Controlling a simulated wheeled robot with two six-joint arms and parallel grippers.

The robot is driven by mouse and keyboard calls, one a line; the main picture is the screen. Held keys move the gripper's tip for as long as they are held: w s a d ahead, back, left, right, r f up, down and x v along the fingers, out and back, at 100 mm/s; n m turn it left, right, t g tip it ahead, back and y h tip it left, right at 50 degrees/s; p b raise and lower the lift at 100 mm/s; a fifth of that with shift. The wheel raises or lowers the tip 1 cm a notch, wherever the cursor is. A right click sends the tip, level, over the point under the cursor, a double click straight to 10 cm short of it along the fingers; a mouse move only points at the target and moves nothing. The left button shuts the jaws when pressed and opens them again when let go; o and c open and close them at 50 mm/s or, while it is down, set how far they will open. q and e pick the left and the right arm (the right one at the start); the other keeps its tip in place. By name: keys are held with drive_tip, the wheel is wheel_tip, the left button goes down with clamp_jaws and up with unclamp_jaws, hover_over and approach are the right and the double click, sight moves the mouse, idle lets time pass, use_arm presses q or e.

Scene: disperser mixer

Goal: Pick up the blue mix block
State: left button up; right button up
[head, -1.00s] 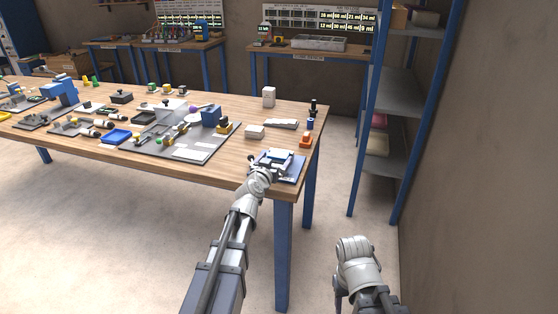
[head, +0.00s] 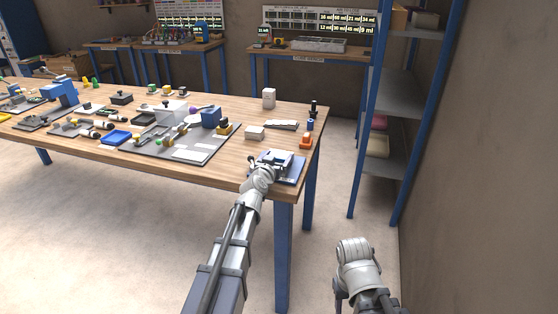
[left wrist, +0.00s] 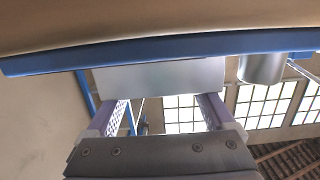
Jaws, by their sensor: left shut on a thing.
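My left gripper (head: 270,168) is at the near right corner of the wooden table, over a dark blue plate (head: 294,179). A small grey and white piece (head: 277,157) stands on or just above that plate, at the fingertips. In the left wrist view the two fingers (left wrist: 160,108) are shut on a pale grey-faced block (left wrist: 160,77). I cannot tell its other sides, or whether it is the blue mix block. A separate blue block (head: 210,117) stands on the grey board further left. My right arm hangs at the lower right, and its fingers are too unclear to read.
The wooden table (head: 230,166) holds an orange piece (head: 305,141), a white box (head: 254,132), a blue tray (head: 116,137) and a grey board (head: 165,152). A metal shelf (head: 398,85) stands at the right. The floor in front is clear.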

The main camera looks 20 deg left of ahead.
use_arm(q)
drive_tip(key=c, duration=0.5)
drive_tip(key=shift+r, duration=0.1)
